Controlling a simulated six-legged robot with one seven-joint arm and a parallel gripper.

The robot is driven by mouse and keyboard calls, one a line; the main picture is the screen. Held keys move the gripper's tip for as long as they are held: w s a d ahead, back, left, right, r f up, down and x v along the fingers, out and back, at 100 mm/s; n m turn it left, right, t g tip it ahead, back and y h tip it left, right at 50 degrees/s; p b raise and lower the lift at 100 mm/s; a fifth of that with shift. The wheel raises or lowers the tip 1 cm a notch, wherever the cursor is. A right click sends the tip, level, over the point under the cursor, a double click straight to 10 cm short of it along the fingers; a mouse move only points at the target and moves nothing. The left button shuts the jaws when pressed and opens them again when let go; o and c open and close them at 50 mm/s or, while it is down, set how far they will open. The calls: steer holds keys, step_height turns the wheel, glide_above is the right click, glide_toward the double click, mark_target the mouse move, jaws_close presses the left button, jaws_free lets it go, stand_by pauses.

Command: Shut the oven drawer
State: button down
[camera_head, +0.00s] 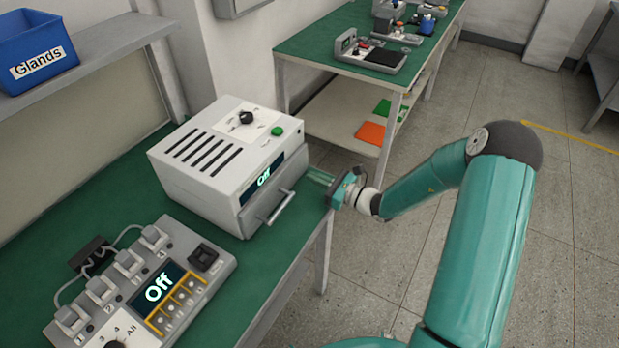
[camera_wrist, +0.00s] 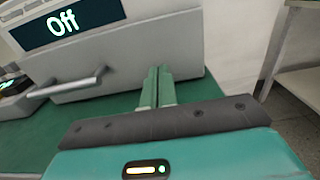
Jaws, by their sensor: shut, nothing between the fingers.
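The oven (camera_head: 205,190) is a pale grey box on the green bench, with a lit "Off" display, top slots, a black knob and a green button. Its drawer (camera_head: 256,205) is the lower front panel with a bar handle (camera_head: 274,208); it seems to stand out slightly from the body. In the wrist view the handle (camera_wrist: 68,88) is left of my fingers and the display (camera_wrist: 66,22) is above it. My gripper (camera_head: 312,175) is shut and empty, beside the drawer's right end. In the wrist view its fingertips (camera_wrist: 158,72) overlap the panel's right end; I cannot tell whether they touch.
A control unit (camera_head: 205,262) with several plugs and an "Off" screen sits on the bench in front of the oven. A blue "Glands" bin (camera_head: 35,50) is on the shelf at left. Another green-topped bench (camera_head: 310,45) stands behind. Open floor (camera_head: 375,265) is at right.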

steer(key=v, duration=1)
steer(key=s+a+r+n+g+h, duration=0.4)
steer(key=s+a+r+n+g, duration=0.3)
steer(key=s+r+n+g, duration=0.55)
steer(key=s+d+r+n+t+h, duration=0.3)
steer(key=s+r+n+h, duration=0.2)
steer(key=s+r+n, duration=0.1)
steer(key=s+d+r+n+t+h, duration=0.3)
steer(key=s+r+n+t+h, duration=0.1)
steer(key=s+r+n+h, duration=0.1)
steer(key=s+r+n, duration=0.1)
steer(key=s+r, duration=0.1)
steer(key=shift+s+d+n+h, duration=0.3)
steer(key=shift+d+n, duration=0.05)
steer(key=shift+a+t, duration=0.2)
steer(key=shift+t, duration=0.05)
